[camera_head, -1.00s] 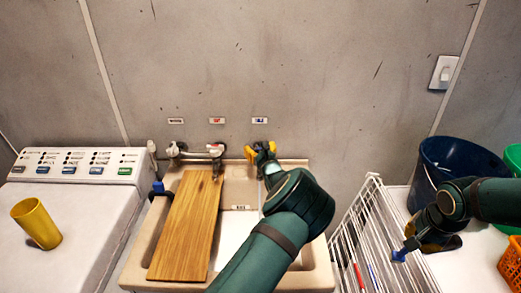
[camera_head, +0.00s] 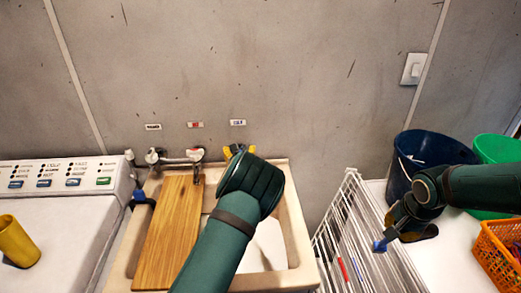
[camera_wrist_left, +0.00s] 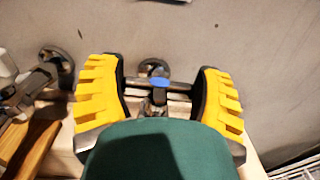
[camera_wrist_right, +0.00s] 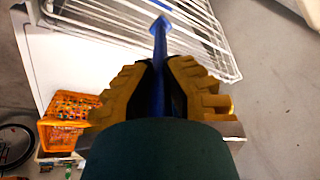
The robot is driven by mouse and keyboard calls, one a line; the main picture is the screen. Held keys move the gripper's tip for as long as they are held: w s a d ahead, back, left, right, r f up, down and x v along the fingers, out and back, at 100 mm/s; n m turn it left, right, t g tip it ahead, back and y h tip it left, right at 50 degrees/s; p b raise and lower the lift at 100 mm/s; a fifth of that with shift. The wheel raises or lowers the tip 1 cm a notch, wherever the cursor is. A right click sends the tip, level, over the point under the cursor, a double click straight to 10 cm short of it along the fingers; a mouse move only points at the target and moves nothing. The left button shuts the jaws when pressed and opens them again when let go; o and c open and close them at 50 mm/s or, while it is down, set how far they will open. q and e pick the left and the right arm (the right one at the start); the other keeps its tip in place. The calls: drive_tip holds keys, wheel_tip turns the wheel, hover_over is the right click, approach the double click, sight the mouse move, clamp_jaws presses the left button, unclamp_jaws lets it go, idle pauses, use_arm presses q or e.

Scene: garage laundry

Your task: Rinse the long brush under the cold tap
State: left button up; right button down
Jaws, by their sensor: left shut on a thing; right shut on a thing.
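The cold tap is mostly hidden behind my left wrist in the head view. In the left wrist view its cross handle with a blue cap (camera_wrist_left: 160,83) sits between the yellow fingers. My left gripper (camera_head: 238,151) is shut on that handle, below the right-hand wall label. My right gripper (camera_head: 410,232) is shut on the blue long brush (camera_wrist_right: 159,45), which shows in the right wrist view pointing away from the fingers. In the head view only the blue tip of the brush (camera_head: 380,246) shows, above the white rack. I cannot see any running water.
The pale sink (camera_head: 297,240) has a wooden board (camera_head: 168,235) over its left part. A white wire rack (camera_head: 345,215) stands right of it. A dark blue bucket (camera_head: 402,165), green tub (camera_head: 495,149) and orange basket (camera_head: 492,255) crowd the right. A yellow cup (camera_head: 17,242) is at left.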

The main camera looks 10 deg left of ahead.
use_arm(q)
drive_tip(key=shift+f, duration=0.15)
drive_tip(key=o, duration=1.2)
drive_tip(key=shift+s, duration=0.1)
drive_tip(key=shift+c, duration=0.2)
drive_tip(key=v, duration=1.2)
drive_tip(key=shift+s, duration=0.1)
